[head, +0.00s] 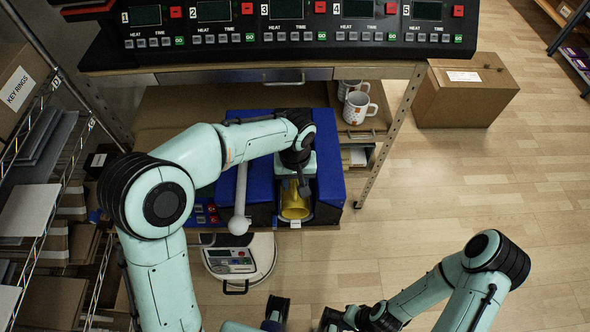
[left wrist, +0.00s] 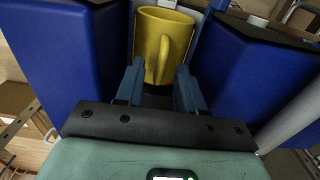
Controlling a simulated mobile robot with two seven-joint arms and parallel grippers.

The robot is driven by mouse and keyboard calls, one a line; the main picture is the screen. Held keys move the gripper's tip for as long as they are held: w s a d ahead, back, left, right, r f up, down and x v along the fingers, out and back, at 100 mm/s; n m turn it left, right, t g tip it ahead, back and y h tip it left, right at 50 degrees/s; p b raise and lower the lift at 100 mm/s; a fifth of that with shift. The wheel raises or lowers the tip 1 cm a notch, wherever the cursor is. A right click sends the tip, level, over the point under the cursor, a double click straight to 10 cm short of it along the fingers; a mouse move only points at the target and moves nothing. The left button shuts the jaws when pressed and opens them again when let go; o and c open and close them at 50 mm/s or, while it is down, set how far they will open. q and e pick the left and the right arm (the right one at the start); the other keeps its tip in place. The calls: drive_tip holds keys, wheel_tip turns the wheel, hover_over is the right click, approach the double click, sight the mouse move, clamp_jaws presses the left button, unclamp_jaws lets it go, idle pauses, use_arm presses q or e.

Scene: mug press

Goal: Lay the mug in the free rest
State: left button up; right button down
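The yellow mug (head: 295,205) is at the front of the blue mug press (head: 329,180), between its blue side walls. In the left wrist view the yellow mug (left wrist: 160,30) has its handle pointing toward my gripper. My left gripper (head: 294,186) is over the mug in the head view. In the left wrist view its two fingers (left wrist: 160,76) are apart, one on each side of the handle, with gaps visible. My right gripper (head: 345,320) is at the bottom edge, partly cut off, away from the press. I cannot make out a free rest.
A white lever with a ball end (head: 239,224) stands left of the mug. White mugs (head: 357,108) are on a shelf to the right. A control panel (head: 290,38) runs above. A cardboard box (head: 465,92) stands on the floor. Wire shelving (head: 50,170) is at left.

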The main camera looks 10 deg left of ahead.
sight(295, 194)
use_arm(q)
drive_tip(key=shift+f, duration=1.35)
clamp_jaws()
drive_tip(key=shift+w+r, duration=0.1)
drive_tip(key=shift+r, duration=0.15)
drive_tip(key=shift+s+d+b, duration=0.2)
drive_tip(key=shift+s+b, duration=0.15)
drive_tip(key=shift+s, duration=0.3)
drive_tip(key=shift+s+d+b, duration=0.15)
drive_tip(key=shift+s+b, duration=0.15)
drive_tip(key=shift+s, duration=0.3)
drive_tip(key=s+d+b, duration=0.3)
drive_tip(key=s, duration=0.7)
drive_tip(key=shift+s, duration=0.3)
